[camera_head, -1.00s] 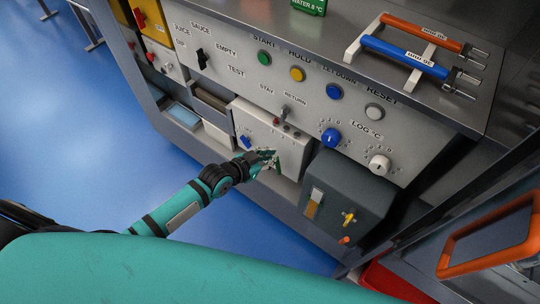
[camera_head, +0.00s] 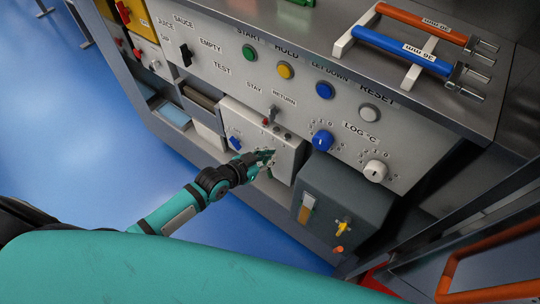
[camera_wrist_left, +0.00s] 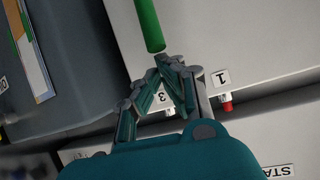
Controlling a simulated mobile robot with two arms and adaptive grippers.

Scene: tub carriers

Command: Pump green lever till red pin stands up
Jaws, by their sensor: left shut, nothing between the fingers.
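The green lever (camera_wrist_left: 148,22) is a straight green rod, entering from the top in the left wrist view. Its free end is close to my left fingertips (camera_wrist_left: 172,65); whether they touch, I cannot tell. My left gripper (camera_head: 270,158) is shut and empty, in front of the white box (camera_head: 290,155) on the machine's face. In the left wrist view, a red-tipped pin (camera_wrist_left: 227,105) sticks out beside the label 1. My right gripper is out of view.
The panel above carries a green button (camera_head: 249,53), other buttons and dials. A dark grey box (camera_head: 345,195) with a yellow handle (camera_head: 343,228) stands right of the white box. Blue floor (camera_head: 80,150) is open at left.

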